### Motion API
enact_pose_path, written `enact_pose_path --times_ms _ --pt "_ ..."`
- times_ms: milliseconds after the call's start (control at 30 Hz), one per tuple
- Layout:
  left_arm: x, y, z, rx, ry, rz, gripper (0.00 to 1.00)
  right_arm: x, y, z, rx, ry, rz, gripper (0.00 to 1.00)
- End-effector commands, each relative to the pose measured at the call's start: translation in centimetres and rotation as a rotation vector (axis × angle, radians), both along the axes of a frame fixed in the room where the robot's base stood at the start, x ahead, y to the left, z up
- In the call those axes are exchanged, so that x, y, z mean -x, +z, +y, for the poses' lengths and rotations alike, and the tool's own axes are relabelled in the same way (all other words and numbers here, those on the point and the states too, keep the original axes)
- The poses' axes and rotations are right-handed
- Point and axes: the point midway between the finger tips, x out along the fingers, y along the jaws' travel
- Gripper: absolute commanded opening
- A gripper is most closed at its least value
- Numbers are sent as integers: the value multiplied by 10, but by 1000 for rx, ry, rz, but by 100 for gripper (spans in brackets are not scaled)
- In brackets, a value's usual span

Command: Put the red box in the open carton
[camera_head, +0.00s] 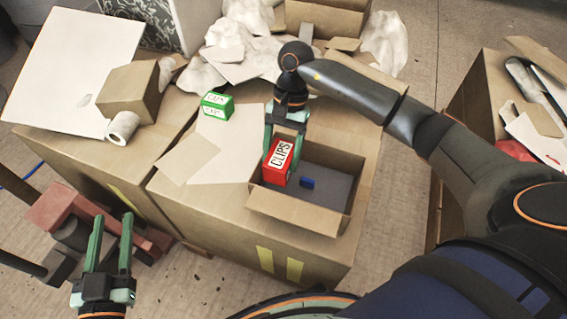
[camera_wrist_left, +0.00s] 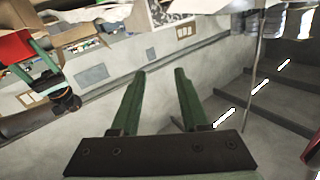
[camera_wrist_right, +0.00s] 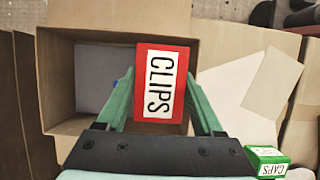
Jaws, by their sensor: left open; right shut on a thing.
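The red box (camera_head: 278,161), labelled CLIPS, is in my right gripper (camera_head: 283,150), whose fingers are shut on its two sides. It also shows between the fingers in the right wrist view (camera_wrist_right: 161,84).
A green box (camera_head: 217,105) labelled CAPS stands on the closed carton top left of the open carton. White sheets (camera_head: 220,145), a tape roll (camera_head: 123,127), a small carton (camera_head: 127,92) and crumpled white paper (camera_head: 245,50) lie around it. Another carton stands at right.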

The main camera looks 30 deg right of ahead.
Motion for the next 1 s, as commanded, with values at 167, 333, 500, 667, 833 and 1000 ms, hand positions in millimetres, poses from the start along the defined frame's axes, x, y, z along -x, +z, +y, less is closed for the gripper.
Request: enact_pose_path --times_ms 167,333,500,667,833,1000 --pt "0 23 -1 0 -12 -96 45 -10 -15 -7 -3 0 -2 2" --pt "1 39 -2 0 -20 -165 45 -15 -25 -13 0 -1 0 2" --pt "5 65 -4 1 -36 -273 45 -14 -48 -11 -3 0 1 2" --pt "7 73 -5 0 -40 -304 45 -14 -53 -12 0 0 -1 2" --pt "7 73 -5 0 -40 -303 45 -14 -52 -12 0 1 -2 2" --pt "8 76 -5 1 -43 -320 45 -14 -53 -12 0 0 -1 2"
